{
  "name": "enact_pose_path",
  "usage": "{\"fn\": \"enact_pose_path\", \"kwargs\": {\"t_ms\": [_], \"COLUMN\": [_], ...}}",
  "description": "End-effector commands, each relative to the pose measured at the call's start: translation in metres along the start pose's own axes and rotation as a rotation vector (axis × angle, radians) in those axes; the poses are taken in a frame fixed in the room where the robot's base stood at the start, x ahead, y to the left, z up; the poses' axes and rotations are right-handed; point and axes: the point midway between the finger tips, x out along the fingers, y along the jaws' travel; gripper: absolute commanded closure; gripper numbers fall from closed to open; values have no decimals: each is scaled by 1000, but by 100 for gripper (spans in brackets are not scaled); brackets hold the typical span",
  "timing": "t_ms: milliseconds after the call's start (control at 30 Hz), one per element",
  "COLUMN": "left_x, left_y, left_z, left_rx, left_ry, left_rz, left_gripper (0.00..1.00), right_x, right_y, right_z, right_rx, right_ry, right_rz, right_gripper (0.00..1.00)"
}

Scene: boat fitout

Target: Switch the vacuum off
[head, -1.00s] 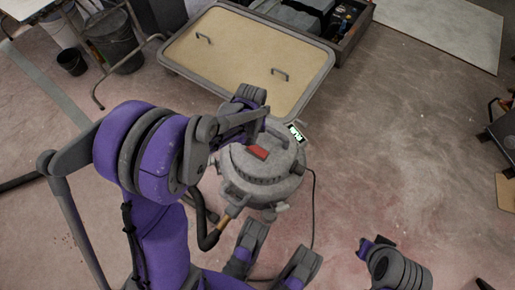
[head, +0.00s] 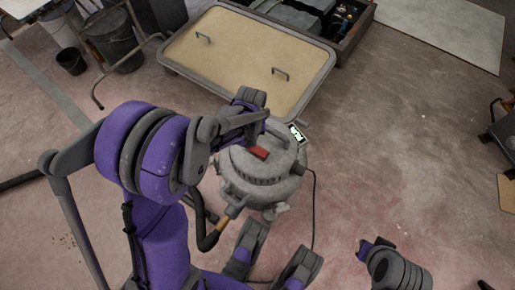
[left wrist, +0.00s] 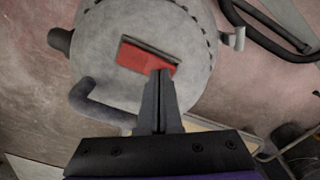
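The vacuum (head: 262,190) is a round grey canister on the floor in the middle of the head view. A red switch (head: 259,152) sits on its top; it also shows in the left wrist view (left wrist: 147,59). My left gripper (head: 262,128) is above the vacuum's top. In the left wrist view its fingers (left wrist: 161,74) are together, with nothing seen between them, and the tips overlap the switch's lower edge. I cannot tell if they touch it. My right gripper (head: 374,246) is low at the right, away from the vacuum; its fingers are unclear.
A framed tan panel with two handles (head: 250,55) lies behind the vacuum. A small lit display (head: 297,133) shows beside the vacuum's top. A black cord (head: 314,210) runs down the vacuum's right side. Buckets (head: 112,45) stand at the back left.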

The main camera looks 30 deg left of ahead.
Motion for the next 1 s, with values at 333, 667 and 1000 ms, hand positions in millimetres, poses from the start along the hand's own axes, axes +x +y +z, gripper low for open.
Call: {"fn": "enact_pose_path", "kwargs": {"t_ms": [333,667,1000], "left_x": [6,-6,-34], "left_y": [0,0,0], "left_z": [0,0,0], "left_rx": [0,0,0], "left_ry": [0,0,0], "left_rz": [0,0,0], "left_gripper": [100,100,100], "right_x": [4,-5,-26], "right_y": [0,0,0], "right_z": [1,-1,-6], "right_rx": [0,0,0], "right_ry": [-1,1,7], "right_rz": [0,0,0], "right_gripper": [100,100,100]}}
